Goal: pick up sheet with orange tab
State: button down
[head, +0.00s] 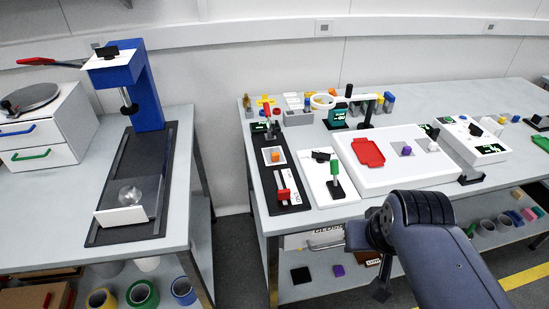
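A small pale square sheet (267,152) with an orange tab (275,157) lies in the upper part of a long black tray (289,207) at the left end of the right-hand table. Nothing covers it. My gripper (381,291) hangs at the lower middle of the view, in front of the table's front edge and well apart from the sheet. It is small and dark here, and I cannot tell whether its fingers are open or shut.
A white panel (385,179) holds a red tray (368,151) and a purple-tabbed piece (406,150). A white board with a green-handled clamp (335,178) stands beside the black tray. A blue press (147,90) stands on the left table. A floor gap separates the tables.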

aim_at(273, 156)
jog(key=i+j+z, duration=0.15)
jog(key=j+z, duration=0.2)
jog(key=j, duration=0.4)
jog(key=j+z, duration=0.3)
jog(key=j, duration=0.4)
